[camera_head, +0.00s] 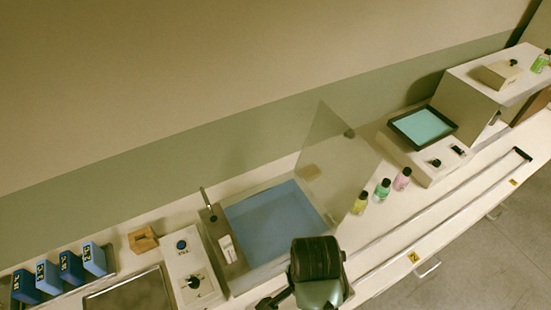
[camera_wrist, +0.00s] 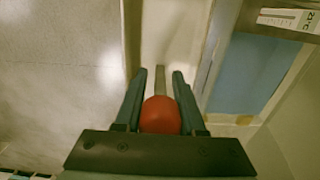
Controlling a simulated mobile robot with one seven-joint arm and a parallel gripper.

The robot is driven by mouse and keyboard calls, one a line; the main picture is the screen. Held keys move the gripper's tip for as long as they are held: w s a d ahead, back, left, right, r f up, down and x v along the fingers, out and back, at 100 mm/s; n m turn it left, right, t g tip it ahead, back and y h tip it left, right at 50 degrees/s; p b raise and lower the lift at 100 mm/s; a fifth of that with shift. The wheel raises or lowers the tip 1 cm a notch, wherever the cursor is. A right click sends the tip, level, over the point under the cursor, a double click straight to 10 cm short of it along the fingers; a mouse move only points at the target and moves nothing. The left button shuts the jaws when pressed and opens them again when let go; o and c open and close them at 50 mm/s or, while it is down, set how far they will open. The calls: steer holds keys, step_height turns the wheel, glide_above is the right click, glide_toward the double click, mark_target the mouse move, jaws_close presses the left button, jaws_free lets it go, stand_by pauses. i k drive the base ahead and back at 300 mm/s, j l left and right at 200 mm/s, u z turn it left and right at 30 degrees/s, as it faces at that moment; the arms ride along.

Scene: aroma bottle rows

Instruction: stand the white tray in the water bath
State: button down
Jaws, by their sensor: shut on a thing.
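In the wrist view, my gripper (camera_wrist: 160,85) is shut on a round red knob (camera_wrist: 160,115). A narrow grey strip shows beyond it; I cannot tell whether they are joined. I cannot make out a white tray in either view, nor tell whether the knob belongs to one. The water bath (camera_head: 232,262) is a sunken basin of blue water, with a clear lid (camera_head: 340,160) raised at its right. In the wrist view its blue water (camera_wrist: 250,72) lies right of my gripper, which is over the bench's front strip. In the head view my dark wrist hides the fingers.
A white control box (camera_head: 187,275) stands left of the bath, with a wooden block (camera_head: 143,239) and several blue boxes (camera_head: 70,267) farther left. Small bottles (camera_head: 383,188) and a device with a teal top (camera_head: 423,125) stand right. A rail (camera_head: 450,207) runs along the front.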

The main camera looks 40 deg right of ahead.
mark_target(277, 233)
steer(key=i+l, duration=0.75)
steer(key=i, duration=0.05)
